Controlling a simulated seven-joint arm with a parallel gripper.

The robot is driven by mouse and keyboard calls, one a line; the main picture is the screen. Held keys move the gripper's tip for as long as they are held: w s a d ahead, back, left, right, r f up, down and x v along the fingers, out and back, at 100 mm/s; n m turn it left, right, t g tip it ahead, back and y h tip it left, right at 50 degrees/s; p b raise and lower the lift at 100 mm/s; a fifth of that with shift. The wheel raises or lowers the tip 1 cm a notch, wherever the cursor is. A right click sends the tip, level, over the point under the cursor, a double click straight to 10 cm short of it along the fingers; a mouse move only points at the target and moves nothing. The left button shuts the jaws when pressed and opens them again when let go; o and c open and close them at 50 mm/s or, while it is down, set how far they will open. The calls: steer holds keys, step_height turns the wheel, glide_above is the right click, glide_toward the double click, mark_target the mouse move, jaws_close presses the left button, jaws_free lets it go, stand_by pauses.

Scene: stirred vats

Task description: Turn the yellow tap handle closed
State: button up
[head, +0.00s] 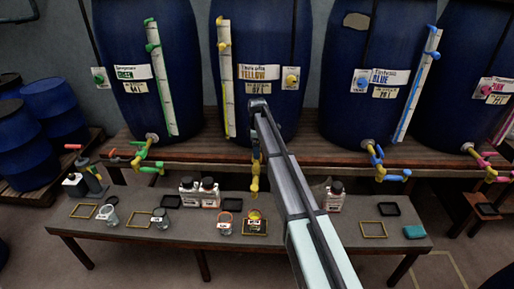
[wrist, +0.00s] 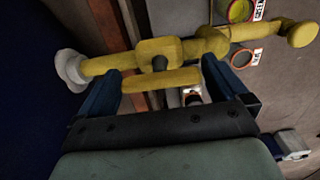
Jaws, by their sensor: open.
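The yellow tap (wrist: 160,48) runs across the top of the wrist view, from a pale collar at the left to a round yellow end at the right. Its yellow handle (wrist: 150,82) is a short bar lying roughly parallel to the pipe, joined by a small stem. My gripper (wrist: 160,68) is open, with one blue finger beyond each end of the handle. I cannot tell whether either finger touches it. In the head view, my arm hides much of the tap; its lower yellow part (head: 255,182) shows below the yellow-labelled vat (head: 260,45).
Green-labelled (head: 145,50) and blue-labelled (head: 375,45) vats stand on either side on a wooden shelf (head: 200,150), with green taps (head: 145,155) and blue taps (head: 378,165). The low bench (head: 140,245) holds bottles (head: 208,193), jars (head: 225,222) and yellow frames (head: 373,230).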

steer(key=shift+f, duration=0.1)
steer(key=c, duration=0.8)
steer(key=shift+m, duration=0.3)
steer(key=m, duration=0.3)
steer(key=shift+m, duration=0.3)
steer(key=m, duration=0.4)
steer(key=shift+m, duration=0.3)
steer(key=m, duration=0.4)
steer(key=shift+m, duration=0.3)
steer(key=shift+w+m, duration=0.1)
steer(key=shift+m, duration=2.1)
